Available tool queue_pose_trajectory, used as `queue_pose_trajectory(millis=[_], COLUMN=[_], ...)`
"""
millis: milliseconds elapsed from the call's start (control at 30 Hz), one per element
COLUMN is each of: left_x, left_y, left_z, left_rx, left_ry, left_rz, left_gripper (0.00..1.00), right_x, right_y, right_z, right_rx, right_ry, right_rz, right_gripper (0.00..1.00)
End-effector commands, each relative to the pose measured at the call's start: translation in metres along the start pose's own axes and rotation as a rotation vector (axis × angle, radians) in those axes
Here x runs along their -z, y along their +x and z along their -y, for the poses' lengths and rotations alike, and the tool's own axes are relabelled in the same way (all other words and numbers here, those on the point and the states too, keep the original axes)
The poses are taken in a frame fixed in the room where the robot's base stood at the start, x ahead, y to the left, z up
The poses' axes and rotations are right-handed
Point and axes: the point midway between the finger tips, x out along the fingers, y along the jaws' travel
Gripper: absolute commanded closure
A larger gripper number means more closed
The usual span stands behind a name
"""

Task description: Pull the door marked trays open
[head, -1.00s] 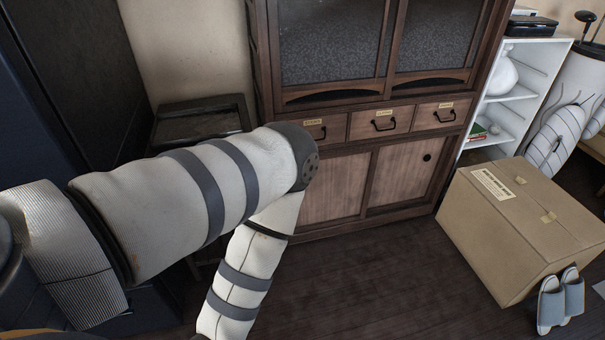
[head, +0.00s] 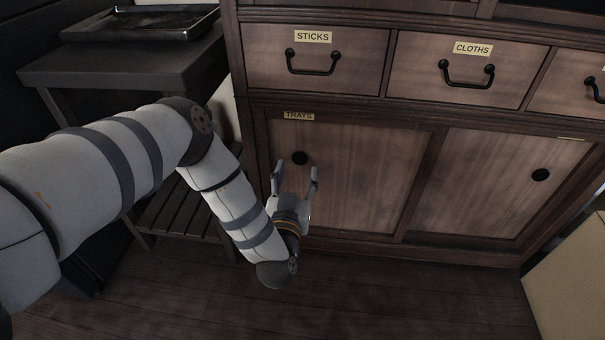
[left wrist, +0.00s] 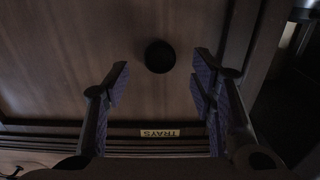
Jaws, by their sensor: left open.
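The door marked TRAYS (head: 368,185) is the left wooden panel at the bottom of the cabinet, and it appears shut. Its yellow TRAYS label (head: 298,115) sits on the frame above it and also shows in the left wrist view (left wrist: 160,132). A round black pull (head: 300,158) is near the door's upper left; it also shows in the left wrist view (left wrist: 160,56). My left gripper (head: 297,170) is open, its two fingers pointing at the door to either side of the pull, with nothing between them. I cannot tell whether the fingertips touch the door. My right gripper is not in view.
Drawers marked STICKS (head: 315,62) and CLOTHS (head: 465,72) with black handles are above. A second lower door (head: 490,190) is to the right. A dark side table (head: 130,60) with a tray stands left. A cardboard box (head: 570,275) is at the right edge. Floor in front is clear.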

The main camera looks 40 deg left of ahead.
Motion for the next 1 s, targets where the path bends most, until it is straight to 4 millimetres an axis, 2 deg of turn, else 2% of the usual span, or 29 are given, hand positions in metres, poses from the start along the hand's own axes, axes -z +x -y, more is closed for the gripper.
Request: queue_pose_trajectory(millis=[100, 200, 500, 733, 1000], left_x=[-0.003, -0.002, 0.000, 0.000, -0.001], left_y=[0.021, 0.031, 0.034, 0.034, 0.036], left_z=[0.000, 0.000, -0.001, -0.001, -0.002], left_rx=[0.001, 0.000, -0.002, -0.002, -0.002], left_ry=[0.000, 0.000, 0.000, 0.000, 0.000], left_rz=[0.001, 0.001, 0.002, 0.002, 0.003], left_gripper=[0.49, 0.49, 0.49, 1.00, 1.00], right_x=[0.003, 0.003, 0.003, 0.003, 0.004], right_y=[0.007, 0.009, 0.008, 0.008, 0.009], right_z=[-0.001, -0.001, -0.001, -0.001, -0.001], right_rx=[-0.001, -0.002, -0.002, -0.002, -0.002], right_ry=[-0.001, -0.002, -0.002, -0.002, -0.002], right_rz=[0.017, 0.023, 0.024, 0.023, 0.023], right_gripper=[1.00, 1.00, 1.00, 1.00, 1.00])
